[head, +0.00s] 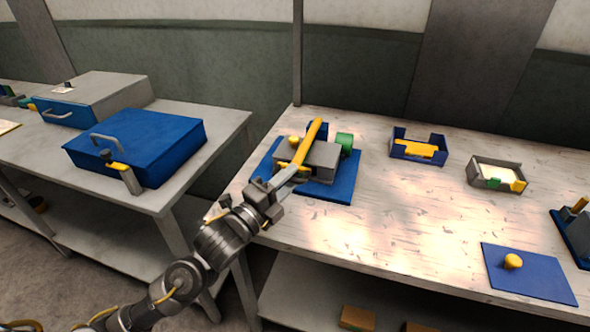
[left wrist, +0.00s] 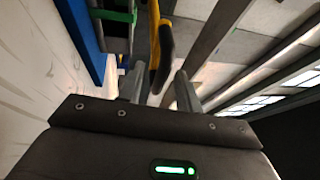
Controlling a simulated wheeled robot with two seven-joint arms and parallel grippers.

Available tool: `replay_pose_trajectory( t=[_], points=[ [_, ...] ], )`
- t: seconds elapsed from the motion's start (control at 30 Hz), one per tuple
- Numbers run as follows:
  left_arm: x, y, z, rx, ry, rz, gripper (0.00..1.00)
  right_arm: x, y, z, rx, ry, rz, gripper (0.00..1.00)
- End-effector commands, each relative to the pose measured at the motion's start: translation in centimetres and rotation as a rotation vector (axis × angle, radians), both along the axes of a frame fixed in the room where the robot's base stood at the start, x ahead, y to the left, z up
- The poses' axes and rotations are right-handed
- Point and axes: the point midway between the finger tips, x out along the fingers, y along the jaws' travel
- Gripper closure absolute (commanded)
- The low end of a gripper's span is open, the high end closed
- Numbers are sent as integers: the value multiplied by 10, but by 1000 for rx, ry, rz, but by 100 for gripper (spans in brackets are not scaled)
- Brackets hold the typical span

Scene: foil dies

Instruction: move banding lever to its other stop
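The banding lever (head: 311,141) is a long yellow bar on a grey block-shaped machine (head: 321,160), which stands on a blue base plate (head: 340,189) at the left end of the right-hand table. The lever slants up and away to the right. My left gripper (head: 290,172) reaches in from the front left, at the lever's near end. In the left wrist view the lever (left wrist: 160,45) shows yellow and dark, in line with the gap between my two spread fingers (left wrist: 160,84). I cannot tell whether either finger touches it. My right gripper is out of view.
A green cylinder (head: 344,143) sits at the machine's right side. A blue tray (head: 419,157), a grey tray (head: 485,186) and a blue plate with a yellow knob (head: 530,277) lie farther right. A blue case (head: 140,146) stands on the left table.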

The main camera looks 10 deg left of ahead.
Motion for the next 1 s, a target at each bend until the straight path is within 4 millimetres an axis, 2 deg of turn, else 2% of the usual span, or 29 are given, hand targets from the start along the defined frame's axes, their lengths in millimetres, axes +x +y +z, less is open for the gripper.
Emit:
replay_pose_trajectory(
  t=[0.2, 0.53, 0.8, 1.0],
  points=[
    [20, -9, 4, 0, 0, 2, 66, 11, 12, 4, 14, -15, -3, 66],
    [23, -11, 4, 0, 0, 2, 66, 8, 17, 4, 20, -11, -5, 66],
    [23, -11, 4, 0, -1, 2, 100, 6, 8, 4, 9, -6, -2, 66],
    [23, -10, 5, -1, -3, 3, 100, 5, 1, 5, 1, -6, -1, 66]
  ],
)
